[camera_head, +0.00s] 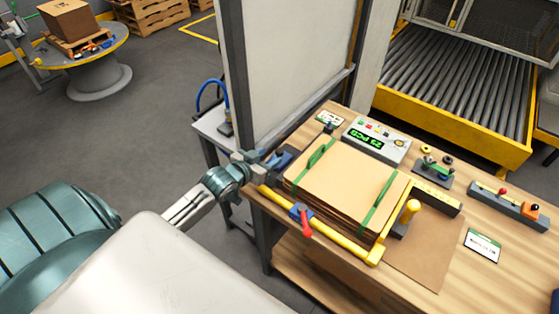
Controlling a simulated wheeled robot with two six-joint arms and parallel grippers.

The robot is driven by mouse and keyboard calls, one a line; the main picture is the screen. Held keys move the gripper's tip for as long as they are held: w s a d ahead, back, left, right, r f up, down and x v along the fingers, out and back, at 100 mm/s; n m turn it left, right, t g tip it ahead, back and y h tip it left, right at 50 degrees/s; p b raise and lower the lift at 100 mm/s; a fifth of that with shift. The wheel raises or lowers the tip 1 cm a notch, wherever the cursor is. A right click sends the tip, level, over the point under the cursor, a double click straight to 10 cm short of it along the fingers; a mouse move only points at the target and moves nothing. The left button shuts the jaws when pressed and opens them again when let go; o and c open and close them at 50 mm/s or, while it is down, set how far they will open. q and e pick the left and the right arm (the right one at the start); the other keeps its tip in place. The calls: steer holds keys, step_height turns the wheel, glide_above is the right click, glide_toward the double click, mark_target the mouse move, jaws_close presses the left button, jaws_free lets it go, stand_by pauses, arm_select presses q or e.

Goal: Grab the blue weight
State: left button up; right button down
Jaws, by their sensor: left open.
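My left gripper (264,161) is open at the left edge of the wooden workbench (465,280). A small dark blue block (284,158), which looks like the blue weight, sits right at its fingertips, beside the stack of brown cardboard sheets (335,178). The gripper hides part of the block, and I cannot tell whether they touch. My right gripper is not in view.
Green straps (375,207) cross the stack. A yellow rail with a red-handled blue clamp (301,214) runs along its front. A display box (376,139) stands behind, and a tall grey panel (290,65) rises close behind my gripper.

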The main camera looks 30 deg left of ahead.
mark_target(277, 153)
arm_select(q)
steer(key=shift+w+d+f, duration=0.1)
steer(key=shift+w, duration=0.45)
steer(key=p+x, duration=0.1)
steer(key=x, duration=0.3)
steer(key=shift+w+d, duration=0.15)
steer(key=shift+w, duration=0.15)
steer(key=shift+s, duration=0.1)
steer(key=shift+c, duration=1.4)
jaws_close()
